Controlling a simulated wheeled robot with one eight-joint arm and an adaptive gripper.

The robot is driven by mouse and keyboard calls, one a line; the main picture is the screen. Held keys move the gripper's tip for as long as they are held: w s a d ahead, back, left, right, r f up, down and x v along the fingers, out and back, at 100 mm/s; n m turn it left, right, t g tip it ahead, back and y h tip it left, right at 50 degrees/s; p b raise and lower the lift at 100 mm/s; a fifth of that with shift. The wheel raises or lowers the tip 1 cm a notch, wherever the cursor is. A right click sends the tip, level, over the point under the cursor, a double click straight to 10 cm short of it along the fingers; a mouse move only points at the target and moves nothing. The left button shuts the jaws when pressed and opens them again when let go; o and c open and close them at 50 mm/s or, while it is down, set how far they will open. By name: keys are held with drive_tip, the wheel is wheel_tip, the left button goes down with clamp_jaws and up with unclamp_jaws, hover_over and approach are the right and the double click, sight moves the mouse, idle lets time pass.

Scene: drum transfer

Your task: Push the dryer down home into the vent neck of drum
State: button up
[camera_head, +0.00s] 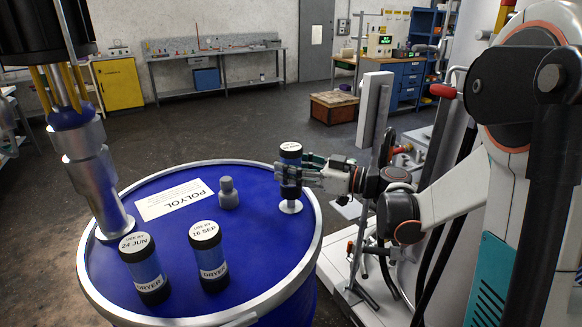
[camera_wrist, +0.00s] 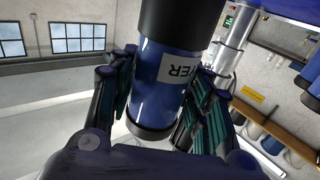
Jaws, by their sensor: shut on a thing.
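The blue drum (camera_head: 165,250) has a pale rim and a POLYOL label (camera_head: 174,198) on its lid. My gripper (camera_head: 290,174) is shut on a dryer (camera_head: 290,152), a blue cylinder with black ends and a white-labelled top, near the lid's right edge. The held dryer looks upright.
Two more dryers, marked 24 JUN (camera_head: 146,270) and 16 SEP (camera_head: 208,257), stand at the lid's front left. A grey stepped plug (camera_head: 228,193) is left of the held dryer. A metal pump tube (camera_head: 93,180) stands at the lid's left edge.

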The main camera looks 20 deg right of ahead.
drive_tip(key=shift+f+b, duration=1.75)
drive_tip(key=shift+f, duration=0.35)
idle(2.1)
drive_tip(key=o, duration=1.3)
drive_tip(key=shift+d, duration=0.1)
